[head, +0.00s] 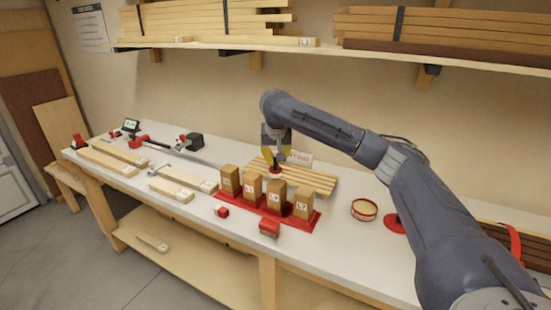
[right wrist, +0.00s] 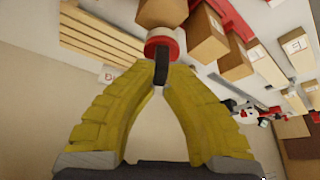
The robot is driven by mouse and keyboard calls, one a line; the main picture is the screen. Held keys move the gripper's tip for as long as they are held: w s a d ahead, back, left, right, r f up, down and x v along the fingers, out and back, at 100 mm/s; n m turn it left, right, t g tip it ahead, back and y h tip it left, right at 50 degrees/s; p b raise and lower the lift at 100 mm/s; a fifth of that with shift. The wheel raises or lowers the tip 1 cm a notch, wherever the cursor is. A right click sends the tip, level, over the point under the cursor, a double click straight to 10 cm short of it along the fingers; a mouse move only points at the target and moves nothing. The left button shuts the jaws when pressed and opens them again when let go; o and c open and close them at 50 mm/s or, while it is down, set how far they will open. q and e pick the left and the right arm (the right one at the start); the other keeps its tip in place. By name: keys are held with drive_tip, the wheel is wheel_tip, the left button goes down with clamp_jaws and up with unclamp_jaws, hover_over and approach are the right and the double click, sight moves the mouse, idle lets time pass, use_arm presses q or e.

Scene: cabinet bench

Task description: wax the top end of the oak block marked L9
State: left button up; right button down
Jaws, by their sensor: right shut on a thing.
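Several upright oak blocks stand in a row on a red mat (head: 312,222). Their small labels are hard to read; the third from the left (head: 276,194) looks like L9, and the rightmost (head: 303,203) looks like L7. My right gripper (head: 274,158) is shut on the black handle of a round red applicator (head: 275,170) with a pale face. It is held behind the row, above pale slats, apart from the blocks as far as I see. In the right wrist view the yellow fingers (right wrist: 160,82) close on the handle. My left gripper is not in view.
A red round tin with pale yellow content (head: 364,209) sits right of the slats (head: 311,179). Boards (head: 172,189) lie at left. A loaded shelf (head: 330,50) hangs above the back.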

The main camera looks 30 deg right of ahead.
sight(272, 171)
drive_tip(key=shift+f, duration=1)
drive_tip(key=shift+a, duration=0.15)
idle(0.4)
drive_tip(key=shift+s+a, duration=0.65)
drive_tip(key=shift+a, duration=0.3)
drive_tip(key=shift+s+d, duration=0.35)
drive_tip(key=shift+s, duration=0.25)
drive_tip(key=shift+s+d, duration=0.3)
drive_tip(key=shift+s, duration=0.25)
drive_tip(key=shift+w+d, duration=0.35)
drive_tip(key=shift+d, duration=0.2)
drive_tip(key=shift+w+d, duration=0.35)
drive_tip(key=shift+d, duration=0.2)
drive_tip(key=shift+w+a, duration=0.35)
drive_tip(key=shift+w, duration=0.2)
drive_tip(key=shift+w+a, duration=0.3)
drive_tip(key=shift+w, duration=0.25)
drive_tip(key=shift+s+a, duration=0.25)
drive_tip(key=shift+s, duration=0.65)
drive_tip(key=shift+s+a, duration=0.25)
drive_tip(key=shift+s, duration=0.6)
